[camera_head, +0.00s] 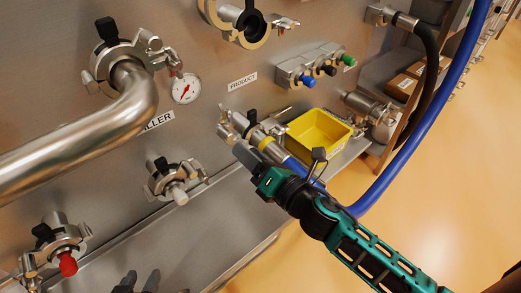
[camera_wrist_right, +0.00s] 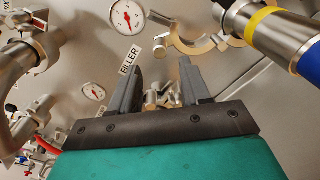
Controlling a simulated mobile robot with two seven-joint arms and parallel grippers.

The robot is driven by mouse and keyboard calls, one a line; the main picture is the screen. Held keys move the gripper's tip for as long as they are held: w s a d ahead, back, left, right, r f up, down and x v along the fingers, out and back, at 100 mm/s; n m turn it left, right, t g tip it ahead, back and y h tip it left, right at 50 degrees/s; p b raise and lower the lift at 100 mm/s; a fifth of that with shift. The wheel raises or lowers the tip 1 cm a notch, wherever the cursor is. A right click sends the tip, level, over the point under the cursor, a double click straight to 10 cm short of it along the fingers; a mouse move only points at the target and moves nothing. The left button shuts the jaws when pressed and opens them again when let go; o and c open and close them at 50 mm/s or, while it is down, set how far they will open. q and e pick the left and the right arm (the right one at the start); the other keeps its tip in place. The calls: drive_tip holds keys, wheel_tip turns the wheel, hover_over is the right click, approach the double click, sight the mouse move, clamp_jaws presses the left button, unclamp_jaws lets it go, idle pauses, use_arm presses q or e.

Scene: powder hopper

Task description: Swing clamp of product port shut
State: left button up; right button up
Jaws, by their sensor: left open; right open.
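The PRODUCT label (camera_head: 242,80) is on the steel panel. Below it, a port carries a metal coupling (camera_head: 268,143) with a yellow band and blue hose; the coupling also shows at upper right in the right wrist view (camera_wrist_right: 262,30). Beside the coupling there, a tan clamp half (camera_wrist_right: 187,46) stands swung open. A silver wing-nut fitting (camera_wrist_right: 161,97) shows between my right fingers. My right gripper (camera_head: 254,159) is open and empty, just in front of this port; its fingers hide part of it. My left gripper (camera_head: 137,283) is open at the bottom edge.
A thick bent pipe (camera_head: 130,95) juts out at left. Two small clamped ports (camera_head: 172,180) (camera_head: 60,250) sit lower left. A yellow bin (camera_head: 318,138) stands behind the right gripper. The blue hose (camera_head: 400,150) loops at right.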

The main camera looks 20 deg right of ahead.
sight(231, 138)
drive_tip(key=x, duration=0.8)
drive_tip(key=shift+w+a, duration=0.1)
drive_tip(key=shift+w+r, duration=0.15)
drive_tip(key=shift+r, duration=0.05)
drive_tip(key=shift+c, duration=0.3)
